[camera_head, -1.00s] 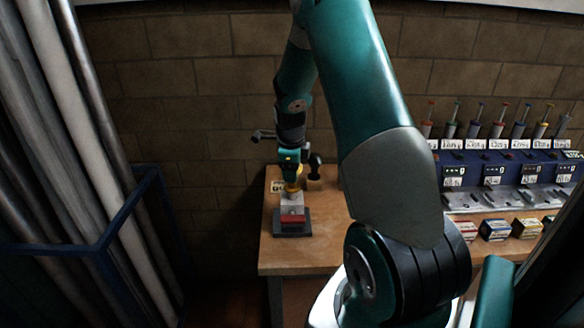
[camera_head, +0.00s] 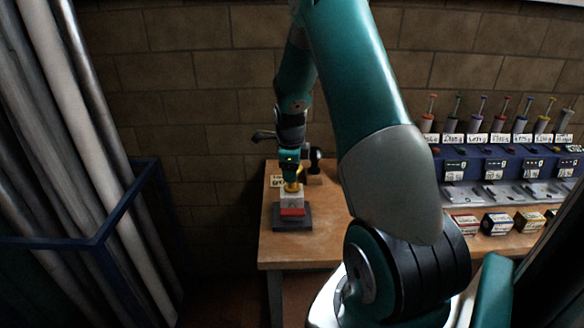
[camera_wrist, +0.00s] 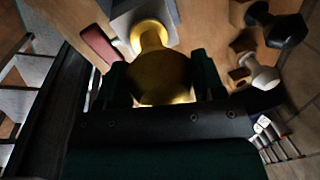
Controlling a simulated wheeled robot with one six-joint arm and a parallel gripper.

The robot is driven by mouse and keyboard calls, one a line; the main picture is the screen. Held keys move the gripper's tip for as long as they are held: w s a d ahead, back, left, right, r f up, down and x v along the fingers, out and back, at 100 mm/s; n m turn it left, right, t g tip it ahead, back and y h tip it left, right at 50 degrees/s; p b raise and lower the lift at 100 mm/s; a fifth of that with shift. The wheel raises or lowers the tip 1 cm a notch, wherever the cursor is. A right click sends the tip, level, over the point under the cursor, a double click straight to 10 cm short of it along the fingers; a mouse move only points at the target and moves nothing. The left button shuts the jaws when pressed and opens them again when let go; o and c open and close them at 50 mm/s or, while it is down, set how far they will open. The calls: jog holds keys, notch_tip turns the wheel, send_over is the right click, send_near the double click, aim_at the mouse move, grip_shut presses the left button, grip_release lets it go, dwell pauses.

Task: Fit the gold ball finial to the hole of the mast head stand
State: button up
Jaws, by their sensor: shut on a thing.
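My gripper (camera_head: 291,178) is shut on the gold ball finial (camera_wrist: 160,78), which hangs straight down between the fingers. In the wrist view its ball is between the jaws, and its neck and round collar reach toward the grey top of the mast head stand (camera_wrist: 127,22). In the head view the finial (camera_head: 293,187) is right over the stand's pale block (camera_head: 291,200), which has a red front and a dark base. The collar looks at or very near the block's top. The hole is hidden, so I cannot tell whether the stem is in it.
The stand is on a wooden bench (camera_head: 333,225) near its left end. Dark knobbed objects (camera_wrist: 280,25) and a pale knobbed piece (camera_wrist: 263,78) are beside it. A blue rack (camera_head: 475,160) and small boxes (camera_head: 497,224) are at right. A blue frame (camera_head: 95,243) with pipes is left.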

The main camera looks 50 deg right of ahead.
jog(key=shift+f, duration=0.25)
jog(key=o, duration=1.3)
jog(key=shift+r, duration=0.1)
jog(key=a+r+b, duration=0.1)
jog(key=r, duration=0.4)
jog(key=s+a+r+b, duration=0.1)
jog(key=r, duration=0.5)
jog(key=a+r+b, duration=0.1)
jog(key=r, duration=0.5)
jog(key=shift+s, duration=0.3)
